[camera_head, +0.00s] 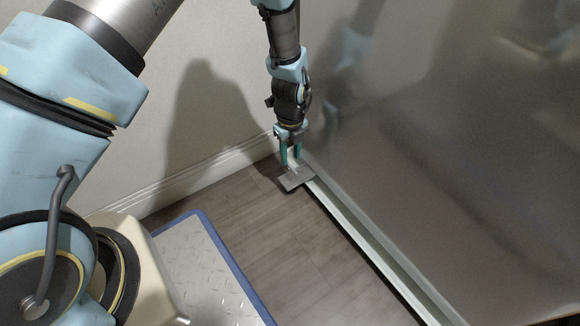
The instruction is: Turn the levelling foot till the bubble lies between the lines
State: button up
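The washer (430,170) is the large shiny metal panel filling the right side. A small flat grey plate (297,180) lies low at its near left bottom corner, close to the floor. My gripper (291,161) points straight down over this plate, its two teal fingers apart. A small pale piece shows between and behind the fingertips; I cannot tell whether it is the levelling foot or whether the fingers touch it. The bubble and its lines cannot be made out in this view.
A pale rail (370,240) runs along the washer's bottom edge. A beige wall (190,90) with a white baseboard (200,176) stands behind. A blue-edged tread-plate mat (205,270) lies left on the wood floor (290,240); the floor strip between mat and washer is clear.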

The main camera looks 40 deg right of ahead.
aim_at(290, 166)
jog(key=shift+f+b, duration=0.6)
jog(key=shift+f, duration=1.3)
jog(key=shift+c, duration=0.3)
grip_shut()
